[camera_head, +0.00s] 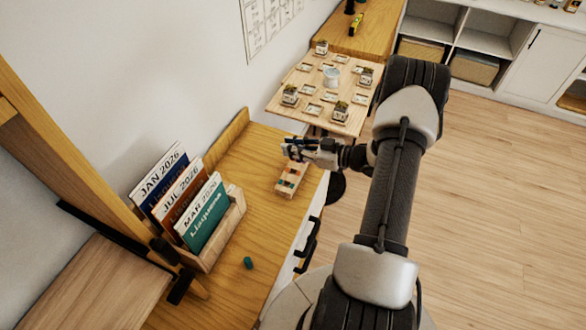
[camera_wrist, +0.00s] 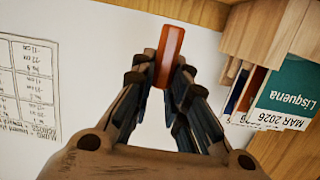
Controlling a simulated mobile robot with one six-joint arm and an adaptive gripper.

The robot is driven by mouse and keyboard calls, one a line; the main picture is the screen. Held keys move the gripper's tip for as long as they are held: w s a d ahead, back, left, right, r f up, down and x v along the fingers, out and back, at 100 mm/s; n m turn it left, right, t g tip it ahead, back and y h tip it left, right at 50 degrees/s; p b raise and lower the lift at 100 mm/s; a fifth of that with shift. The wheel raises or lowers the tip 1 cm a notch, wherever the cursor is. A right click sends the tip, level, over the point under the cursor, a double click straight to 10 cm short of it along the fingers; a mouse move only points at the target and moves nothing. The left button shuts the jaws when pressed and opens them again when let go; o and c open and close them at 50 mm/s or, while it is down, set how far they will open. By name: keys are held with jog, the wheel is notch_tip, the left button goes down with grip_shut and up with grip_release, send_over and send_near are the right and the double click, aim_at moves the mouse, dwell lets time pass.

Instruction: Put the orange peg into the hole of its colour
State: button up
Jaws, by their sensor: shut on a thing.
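My gripper (camera_wrist: 163,80) is shut on the orange peg (camera_wrist: 169,52), which sticks out beyond the fingertips in the wrist view. In the head view my gripper (camera_head: 289,149) is held above the far end of a small wooden block (camera_head: 284,191) on the wooden cabinet top. The block has coloured marks along its top, including orange-red and teal ones. My gripper partly covers the block's far end. The peg is too small to make out clearly in the head view.
A teal peg (camera_head: 248,263) stands or lies alone near the cabinet's front edge. A wooden holder (camera_head: 231,228) with several binders or calendars stands at left. A table (camera_head: 321,112) with small potted plants is behind. The cabinet top between holder and block is clear.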

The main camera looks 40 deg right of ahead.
notch_tip(320, 180, down, 8)
jog(key=shift+f+b, duration=0.25)
jog(key=shift+b, duration=0.8)
jog(key=shift+f, duration=0.2)
jog(key=o, duration=0.8)
jog(key=shift+r, duration=0.1)
